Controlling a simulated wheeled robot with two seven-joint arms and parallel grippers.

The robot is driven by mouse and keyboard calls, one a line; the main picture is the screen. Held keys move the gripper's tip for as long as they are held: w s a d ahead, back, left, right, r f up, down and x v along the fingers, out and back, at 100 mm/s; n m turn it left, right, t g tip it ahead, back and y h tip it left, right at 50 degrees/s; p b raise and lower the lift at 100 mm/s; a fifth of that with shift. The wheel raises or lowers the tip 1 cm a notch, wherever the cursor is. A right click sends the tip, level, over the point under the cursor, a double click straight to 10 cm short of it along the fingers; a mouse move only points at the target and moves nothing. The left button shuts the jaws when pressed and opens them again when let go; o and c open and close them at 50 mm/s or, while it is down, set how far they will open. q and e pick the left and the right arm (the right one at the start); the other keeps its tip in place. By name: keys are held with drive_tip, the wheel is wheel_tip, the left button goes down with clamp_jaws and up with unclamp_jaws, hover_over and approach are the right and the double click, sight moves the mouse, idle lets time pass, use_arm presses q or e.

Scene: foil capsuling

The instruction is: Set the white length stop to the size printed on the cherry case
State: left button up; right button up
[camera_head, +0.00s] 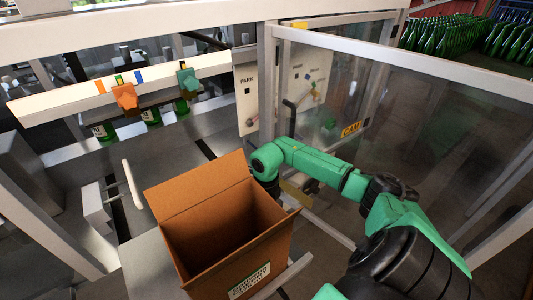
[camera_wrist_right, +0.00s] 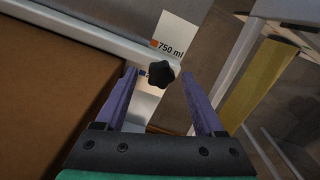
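The open cardboard case (camera_head: 215,225) stands at the centre front. A printed label (camera_head: 250,280) is on its near side, too small to read. A white upright plate (camera_head: 133,183) stands left of the case; I cannot tell whether it is the length stop. My right arm reaches in from the right, and its gripper is hidden behind the case in the head view. In the wrist view the right gripper (camera_wrist_right: 160,78) is open, with a black star knob (camera_wrist_right: 161,74) between its purple fingertips. A white bar (camera_wrist_right: 95,35) runs towards the knob. My left gripper is out of view.
A "750 ml" plate (camera_wrist_right: 172,42) with an orange mark is beside the knob. A rail (camera_head: 60,105) with orange, green and blue marks carries an orange clamp (camera_head: 124,97) and a green clamp (camera_head: 187,83). Clear guard panels (camera_head: 430,120) stand at the right. A yellow post (camera_wrist_right: 258,82) is near the gripper.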

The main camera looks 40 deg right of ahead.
wheel_tip(320, 180, up, 15)
drive_tip(key=p, duration=0.9)
drive_tip(key=shift+f, duration=0.2)
drive_tip(key=shift+f, duration=0.1)
